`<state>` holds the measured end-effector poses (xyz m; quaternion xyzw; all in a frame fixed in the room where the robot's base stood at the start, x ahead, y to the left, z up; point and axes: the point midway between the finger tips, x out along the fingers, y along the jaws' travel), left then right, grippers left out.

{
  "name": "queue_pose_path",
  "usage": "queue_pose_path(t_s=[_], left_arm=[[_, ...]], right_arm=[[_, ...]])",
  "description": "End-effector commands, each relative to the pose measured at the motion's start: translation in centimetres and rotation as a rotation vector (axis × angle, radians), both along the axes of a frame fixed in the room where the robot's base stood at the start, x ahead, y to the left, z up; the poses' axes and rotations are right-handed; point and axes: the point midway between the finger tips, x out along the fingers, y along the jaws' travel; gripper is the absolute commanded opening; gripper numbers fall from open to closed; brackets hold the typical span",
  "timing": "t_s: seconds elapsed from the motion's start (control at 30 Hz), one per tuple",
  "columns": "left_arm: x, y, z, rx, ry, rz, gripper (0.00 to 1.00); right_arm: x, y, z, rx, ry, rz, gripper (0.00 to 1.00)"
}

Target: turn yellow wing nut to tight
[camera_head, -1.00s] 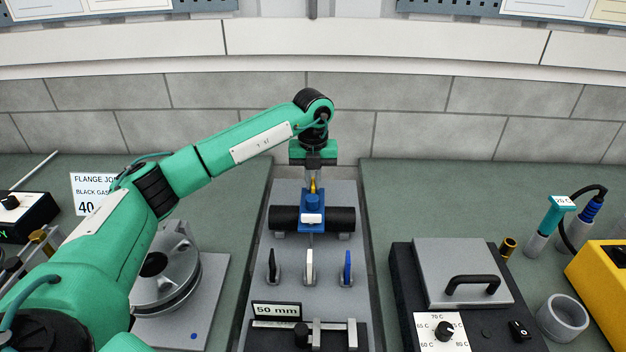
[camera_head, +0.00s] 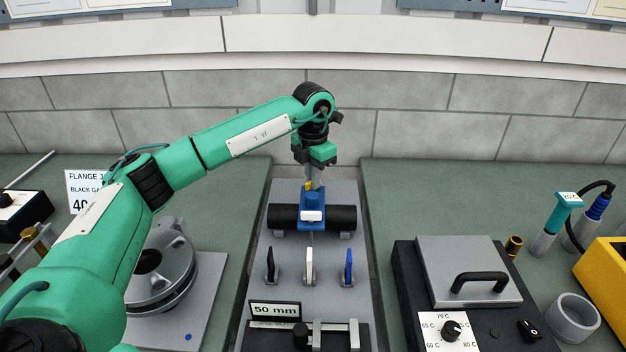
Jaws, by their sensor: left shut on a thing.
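The yellow wing nut (camera_head: 308,186) sits at the top of the blue clamp (camera_head: 312,200), which stands around a black pipe (camera_head: 342,217) on the grey centre panel. Only a small part of the nut shows. My left gripper (camera_head: 314,182) points straight down from above and is shut on the yellow wing nut, its fingers covering most of it. The gripper body is turned at an angle about its upright axis. My right gripper is not in view.
In front of the clamp stand a black, a white and a blue upright piece (camera_head: 348,267). A 50 mm sign (camera_head: 275,311) is nearer. A grey flange (camera_head: 160,270) lies left; a lidded heater box (camera_head: 468,270) stands right. A block wall is behind.

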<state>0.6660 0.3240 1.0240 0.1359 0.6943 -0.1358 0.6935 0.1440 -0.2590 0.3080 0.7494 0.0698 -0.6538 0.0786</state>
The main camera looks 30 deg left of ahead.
Motion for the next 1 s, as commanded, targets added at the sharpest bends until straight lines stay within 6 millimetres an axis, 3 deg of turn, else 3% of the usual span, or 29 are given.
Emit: queue_pose_path(t_s=[0.6, 1.0], left_arm=[[0.1, 0.1, 0.1, -0.001, -0.005, -0.543, 0.0], [0.1, 0.1, 0.2, 0.0, -0.004, -0.722, 0.0]], right_arm=[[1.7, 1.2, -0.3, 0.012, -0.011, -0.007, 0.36], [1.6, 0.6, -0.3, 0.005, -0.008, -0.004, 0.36]])
